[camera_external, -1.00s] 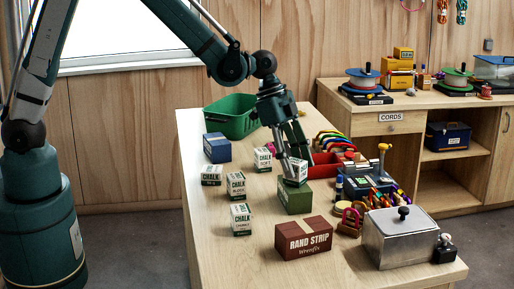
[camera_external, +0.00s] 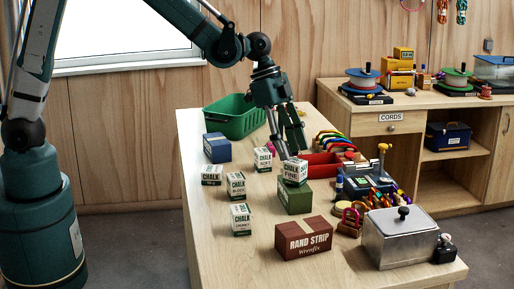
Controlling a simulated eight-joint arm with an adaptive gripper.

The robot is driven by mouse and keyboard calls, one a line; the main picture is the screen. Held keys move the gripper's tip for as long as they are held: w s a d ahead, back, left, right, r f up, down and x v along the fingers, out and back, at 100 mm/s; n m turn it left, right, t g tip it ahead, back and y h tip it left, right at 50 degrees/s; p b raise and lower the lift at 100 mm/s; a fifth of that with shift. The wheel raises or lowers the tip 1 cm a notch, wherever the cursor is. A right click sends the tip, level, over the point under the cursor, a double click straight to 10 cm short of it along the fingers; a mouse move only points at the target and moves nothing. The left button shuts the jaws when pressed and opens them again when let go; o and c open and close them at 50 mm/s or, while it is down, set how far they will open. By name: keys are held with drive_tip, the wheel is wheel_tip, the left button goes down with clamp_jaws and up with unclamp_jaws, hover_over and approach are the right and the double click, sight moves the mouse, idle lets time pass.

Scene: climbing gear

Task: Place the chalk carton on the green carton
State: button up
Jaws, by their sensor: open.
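A white and green chalk carton (camera_external: 295,172) marked "FINE" rests on top of the green carton (camera_external: 294,199). It sits toward the back of the green carton's top and looks turned at an angle to it. My gripper (camera_external: 292,150) is open, just above and behind the chalk carton, with its fingers clear of the carton's front. Whether a finger still touches the carton's back cannot be told. More chalk cartons stand on the table to the left, among them one marked "BLOCK" (camera_external: 236,186) and one marked "SOFT" (camera_external: 263,160).
A green bin (camera_external: 234,117) is behind. A red tray (camera_external: 322,165) and a metal box (camera_external: 400,238) stand at right. The table's front left is clear.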

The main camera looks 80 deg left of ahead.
drive_tip(key=v, duration=0.7)
idle(0.7)
drive_tip(key=s+r+n+t+y, duration=0.15)
drive_tip(key=s+r, duration=0.25)
drive_tip(key=s, duration=0.4)
drive_tip(key=s+r+n, duration=0.3)
drive_tip(key=s+r, duration=0.2)
drive_tip(key=s, duration=0.4)
drive_tip(key=s+a+n+t+y, duration=0.1)
drive_tip(key=s+n, duration=0.1)
drive_tip(key=s, duration=0.6)
drive_tip(key=s+a+f+n+t, duration=0.1)
drive_tip(key=s+n, duration=0.1)
drive_tip(key=s, duration=0.7)
drive_tip(key=shift+y, duration=0.35)
